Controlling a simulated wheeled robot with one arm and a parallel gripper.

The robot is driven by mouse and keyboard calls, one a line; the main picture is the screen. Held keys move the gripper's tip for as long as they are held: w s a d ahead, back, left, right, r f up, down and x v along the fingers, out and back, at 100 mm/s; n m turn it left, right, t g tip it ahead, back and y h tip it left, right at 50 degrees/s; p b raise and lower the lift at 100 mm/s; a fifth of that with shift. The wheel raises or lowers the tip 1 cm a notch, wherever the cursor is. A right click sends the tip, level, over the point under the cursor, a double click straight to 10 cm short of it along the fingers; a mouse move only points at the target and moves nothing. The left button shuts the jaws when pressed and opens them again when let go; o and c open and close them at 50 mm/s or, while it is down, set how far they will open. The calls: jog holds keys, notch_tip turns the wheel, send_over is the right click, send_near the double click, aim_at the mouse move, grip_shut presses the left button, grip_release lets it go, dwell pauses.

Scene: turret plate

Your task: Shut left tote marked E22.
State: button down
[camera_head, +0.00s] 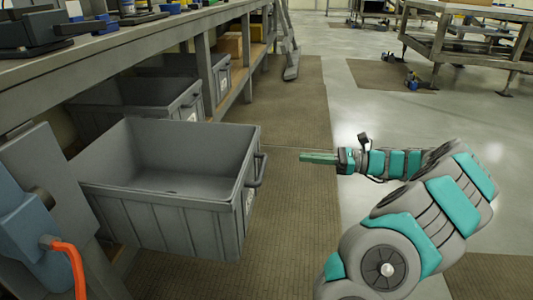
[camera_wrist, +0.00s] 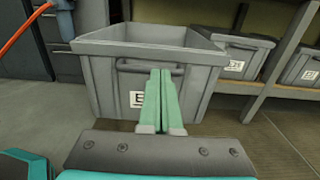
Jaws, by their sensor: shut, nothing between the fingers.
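The grey tote (camera_head: 175,225) is pulled far out from under the workbench, and its inside looks empty. In the wrist view its front (camera_wrist: 112,78) faces me, with a bar handle (camera_wrist: 140,68) and a white label (camera_wrist: 136,98) that shows an E; my fingers hide the rest of the label. In the head view the handle (camera_head: 257,170) is on the tote's right side. My gripper (camera_head: 302,158) is shut and empty, with green fingers pointing at the handle side, a short gap away from it. The gripper also shows in the wrist view (camera_wrist: 161,72).
Two more grey totes (camera_head: 155,108) (camera_head: 222,80) sit further back under the workbench (camera_head: 130,45). An orange hose (camera_head: 75,262) hangs at the lower left.

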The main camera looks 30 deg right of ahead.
aim_at(248, 154)
jog(key=x, duration=1.3)
jog(key=shift+s+a+b, duration=0.2)
jog(key=shift+a+b, duration=0.05)
jog(key=shift+b, duration=0.15)
jog(key=shift+w+a, duration=0.35)
jog(key=shift+a, duration=0.05)
jog(key=p+x, duration=0.4)
jog(key=x, duration=3.5)
jog(key=shift+a+p, duration=0.2)
jog(key=shift+p, duration=0.15)
jog(key=shift+s+a+r, duration=0.1)
jog(key=shift+s+a, duration=0.05)
